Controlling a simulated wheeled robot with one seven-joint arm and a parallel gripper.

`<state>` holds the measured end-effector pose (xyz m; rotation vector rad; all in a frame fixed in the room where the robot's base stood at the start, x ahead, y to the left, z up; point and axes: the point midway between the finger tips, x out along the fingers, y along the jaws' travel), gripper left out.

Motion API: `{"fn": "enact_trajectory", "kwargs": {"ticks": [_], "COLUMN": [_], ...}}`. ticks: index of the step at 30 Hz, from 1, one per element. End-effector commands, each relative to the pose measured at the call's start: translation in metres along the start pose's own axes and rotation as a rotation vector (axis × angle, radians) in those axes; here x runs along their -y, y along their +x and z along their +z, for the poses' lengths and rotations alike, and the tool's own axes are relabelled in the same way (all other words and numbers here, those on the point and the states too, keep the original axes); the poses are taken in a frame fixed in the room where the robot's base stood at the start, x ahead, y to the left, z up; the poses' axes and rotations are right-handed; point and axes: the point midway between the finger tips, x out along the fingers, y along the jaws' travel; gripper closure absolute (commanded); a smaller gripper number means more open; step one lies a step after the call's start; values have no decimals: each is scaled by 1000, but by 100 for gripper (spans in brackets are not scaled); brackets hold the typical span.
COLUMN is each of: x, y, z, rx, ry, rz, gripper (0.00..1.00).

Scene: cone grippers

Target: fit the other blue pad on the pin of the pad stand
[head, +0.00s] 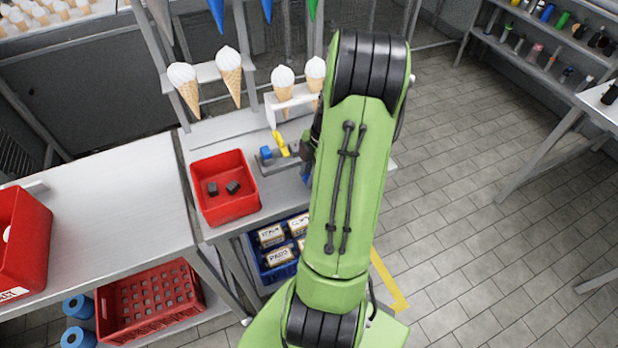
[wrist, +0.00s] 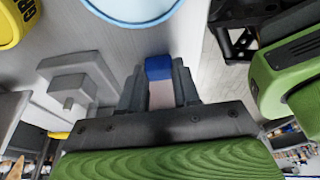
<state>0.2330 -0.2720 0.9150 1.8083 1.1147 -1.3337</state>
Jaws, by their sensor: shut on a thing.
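My gripper shows in the wrist view (wrist: 158,85), its two grey fingers shut on a blue pad (wrist: 157,67) with a pale pinkish part. Left of the fingers in that view is a grey stepped block with a short peg (wrist: 72,98), apart from the held pad; it looks like the pad stand. In the head view, a small grey stand (head: 285,162) on the bench carries a blue piece (head: 265,153) at its left, beside a yellow piece (head: 281,143). My green arm hides most of my gripper there. A bit of blue (head: 307,177) shows by the arm's edge.
A red bin (head: 225,212) with two dark blocks (head: 232,187) stands left of the stand. Ice-cream cones (head: 229,75) hang in a rack behind. In the wrist view, a pale blue round thing (wrist: 135,8) and a yellow lettered thing (wrist: 14,22) lie beyond the fingers.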

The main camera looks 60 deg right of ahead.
Motion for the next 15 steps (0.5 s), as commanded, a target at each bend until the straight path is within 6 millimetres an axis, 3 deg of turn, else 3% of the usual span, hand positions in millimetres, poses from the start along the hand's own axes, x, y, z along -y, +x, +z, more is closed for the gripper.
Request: {"fn": "enact_trajectory", "kwargs": {"ticks": [5, 15], "x": [-1, 0], "y": [-12, -88], "z": [-3, -27], "rx": [2, 2], "ry": [-1, -1], "rz": [3, 3], "gripper": [97, 97]}}
